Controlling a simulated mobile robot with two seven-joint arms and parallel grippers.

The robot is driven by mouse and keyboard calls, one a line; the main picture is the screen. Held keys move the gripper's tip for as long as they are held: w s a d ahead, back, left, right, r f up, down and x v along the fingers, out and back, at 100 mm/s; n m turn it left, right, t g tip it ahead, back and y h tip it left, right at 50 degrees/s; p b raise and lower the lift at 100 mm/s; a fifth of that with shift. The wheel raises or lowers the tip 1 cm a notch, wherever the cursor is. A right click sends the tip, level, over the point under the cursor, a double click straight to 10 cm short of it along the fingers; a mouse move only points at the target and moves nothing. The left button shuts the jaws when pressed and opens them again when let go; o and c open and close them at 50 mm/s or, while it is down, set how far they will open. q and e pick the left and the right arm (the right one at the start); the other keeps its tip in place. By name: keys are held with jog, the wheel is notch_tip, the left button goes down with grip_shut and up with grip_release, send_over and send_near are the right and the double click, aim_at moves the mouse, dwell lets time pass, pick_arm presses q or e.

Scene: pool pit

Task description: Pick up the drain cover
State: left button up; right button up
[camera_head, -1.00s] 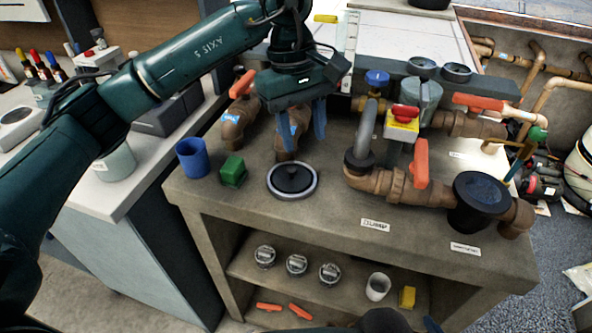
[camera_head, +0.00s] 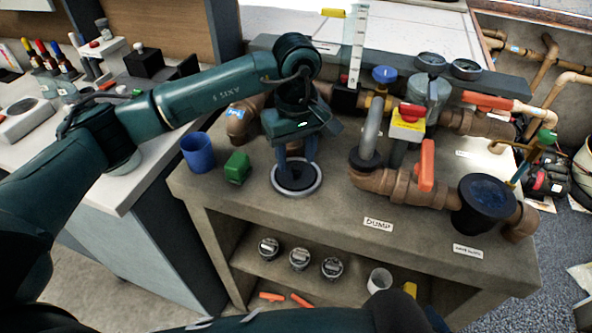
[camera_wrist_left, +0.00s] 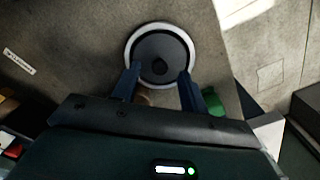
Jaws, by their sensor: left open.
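The drain cover (camera_head: 297,190) is a dark round disc with a knob in its middle, set in a pale ring on the bench top. In the left wrist view the drain cover (camera_wrist_left: 150,47) lies just beyond my fingertips, its knob between their lines. My left gripper (camera_head: 296,168) is open and points down over the cover, hiding its far part in the head view. In the left wrist view the two blue fingers of my left gripper (camera_wrist_left: 160,76) are apart with nothing between them. I cannot tell whether the fingertips touch the cover.
A blue cup (camera_head: 198,152) and a green block (camera_head: 237,168) stand left of the cover. Brown pipes with an orange handle (camera_head: 427,165) and a black round fitting (camera_head: 484,204) stand to the right.

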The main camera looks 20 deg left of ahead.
pick_arm(q)
jog(key=shift+f, duration=0.95)
grip_shut()
